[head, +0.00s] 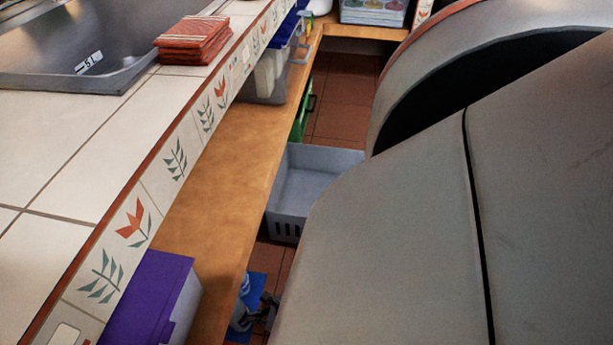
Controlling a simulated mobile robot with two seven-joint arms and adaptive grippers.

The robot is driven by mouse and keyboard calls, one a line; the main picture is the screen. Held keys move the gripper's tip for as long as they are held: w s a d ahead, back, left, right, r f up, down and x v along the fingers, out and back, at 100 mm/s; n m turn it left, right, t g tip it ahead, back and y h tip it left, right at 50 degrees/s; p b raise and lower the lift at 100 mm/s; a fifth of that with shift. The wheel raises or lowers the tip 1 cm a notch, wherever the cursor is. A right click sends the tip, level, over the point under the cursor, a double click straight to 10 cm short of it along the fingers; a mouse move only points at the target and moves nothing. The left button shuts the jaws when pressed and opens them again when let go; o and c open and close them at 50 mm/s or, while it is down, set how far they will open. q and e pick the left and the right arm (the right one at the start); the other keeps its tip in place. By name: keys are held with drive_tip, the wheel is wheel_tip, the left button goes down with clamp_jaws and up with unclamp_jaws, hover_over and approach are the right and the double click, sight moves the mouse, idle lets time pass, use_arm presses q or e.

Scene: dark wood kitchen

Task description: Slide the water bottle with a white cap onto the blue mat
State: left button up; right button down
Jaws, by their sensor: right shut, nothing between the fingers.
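The blue mat (258,284) lies on the tiled floor at the bottom centre of the head view, partly hidden by the wooden shelf edge. A pale, bluish-clear shape that looks like the water bottle (238,317) shows beside the shelf edge, over or next to the mat. Its white cap cannot be made out, and I cannot tell how much of it rests on the mat. My right gripper (264,311), dark and small, is low beside the bottle, shut and empty. Whether it touches the bottle is unclear. My left gripper is not in view.
A wooden shelf (222,165) runs under the tiled counter (60,140). A purple box (150,298) stands at lower left. A grey crate (310,180) sits beyond the mat. A large grey body blocks the right side. Bare floor tiles show in a narrow strip.

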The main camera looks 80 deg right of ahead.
sight(245, 315)
drive_tip(key=w, duration=0.4)
drive_tip(key=shift+a+f, duration=0.1)
drive_tip(key=shift+s+a+r, duration=0.1)
drive_tip(key=shift+s+r, duration=0.2)
drive_tip(key=s+d, duration=0.1)
drive_tip(key=s, duration=1.1)
drive_tip(key=shift+s, duration=0.15)
drive_tip(key=shift+r, duration=0.15)
